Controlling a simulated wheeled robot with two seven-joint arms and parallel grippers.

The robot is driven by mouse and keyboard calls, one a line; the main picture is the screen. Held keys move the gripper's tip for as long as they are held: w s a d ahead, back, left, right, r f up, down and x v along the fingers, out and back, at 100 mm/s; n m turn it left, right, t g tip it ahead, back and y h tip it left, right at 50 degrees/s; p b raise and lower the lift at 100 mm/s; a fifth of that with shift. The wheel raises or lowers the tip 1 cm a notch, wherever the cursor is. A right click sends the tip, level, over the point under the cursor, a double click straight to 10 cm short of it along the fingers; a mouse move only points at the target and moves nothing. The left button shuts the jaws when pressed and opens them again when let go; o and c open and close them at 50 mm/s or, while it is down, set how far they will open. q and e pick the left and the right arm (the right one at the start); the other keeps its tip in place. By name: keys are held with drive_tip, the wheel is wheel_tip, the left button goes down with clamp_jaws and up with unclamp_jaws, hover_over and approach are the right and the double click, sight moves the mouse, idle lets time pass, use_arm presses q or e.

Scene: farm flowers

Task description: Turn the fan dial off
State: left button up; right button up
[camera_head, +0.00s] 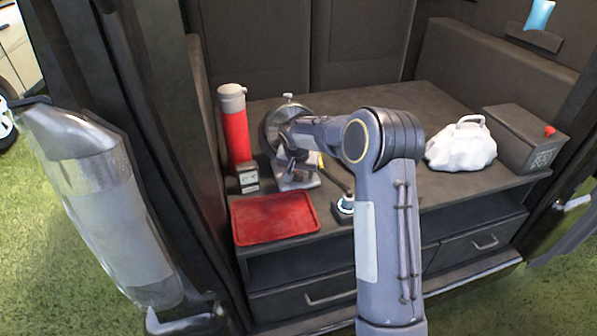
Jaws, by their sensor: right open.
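The fan (269,118) stands at the back left of the dark counter, with a round grey head, a small knob on top and a grey base (298,183). My right arm comes up from the bottom, bends at a large joint and reaches left to the fan. My right gripper (284,142) is open at the front of the fan head, small and partly hidden by its own arm. I cannot tell whether it touches the fan. The dial is not clearly made out; the arm covers part of the fan. My left gripper is not in view.
A red flask (236,130) and a small dark box (248,178) stand left of the fan. A red tray (275,217) lies in front, with a small dark item (346,206) beside it. A white bag (461,146) and a dark case (524,138) are at right.

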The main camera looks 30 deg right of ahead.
drive_tip(key=shift+c, duration=0.2)
drive_tip(key=c, duration=0.9)
drive_tip(key=shift+c, duration=0.2)
drive_tip(key=shift+n, duration=0.3)
drive_tip(key=n+y+p, duration=0.1)
drive_tip(key=n, duration=0.2)
drive_tip(key=shift+d+t, duration=0.15)
drive_tip(key=shift+t, duration=0.15)
drive_tip(key=shift+n+y+p, duration=0.55)
drive_tip(key=shift+n+y, duration=0.45)
drive_tip(key=shift+n, duration=1.1)
drive_tip(key=o, duration=1)
